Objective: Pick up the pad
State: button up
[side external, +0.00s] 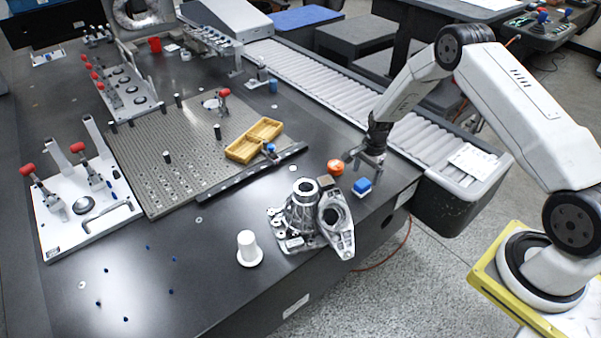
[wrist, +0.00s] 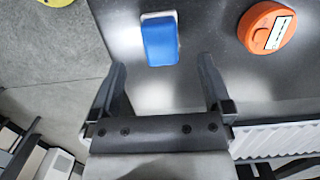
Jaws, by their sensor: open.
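The pad (side external: 362,186) appears to be the small blue block with a white underside on the dark table near its right edge. It also shows in the wrist view (wrist: 160,42), at the top centre. My gripper (side external: 364,168) is above and just behind it in the side view. In the wrist view my gripper (wrist: 160,68) is open, its two fingers apart with nothing between them. The pad lies beyond the fingertips, roughly in line with the gap. I cannot tell the exact height of the fingers above the table.
An orange round item (side external: 335,167) sits close to the pad; it is at the upper right in the wrist view (wrist: 265,27). Grey metal castings (side external: 305,215) and a white post (side external: 248,248) stand to the left. A roller conveyor (side external: 320,95) runs behind. The table edge is close.

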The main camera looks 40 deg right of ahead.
aim_at(363, 183)
jog(key=shift+a+f, duration=0.2)
jog(key=shift+f, duration=1)
jog(key=shift+a+f, duration=0.15)
jog(key=shift+f, duration=1)
grip_shut()
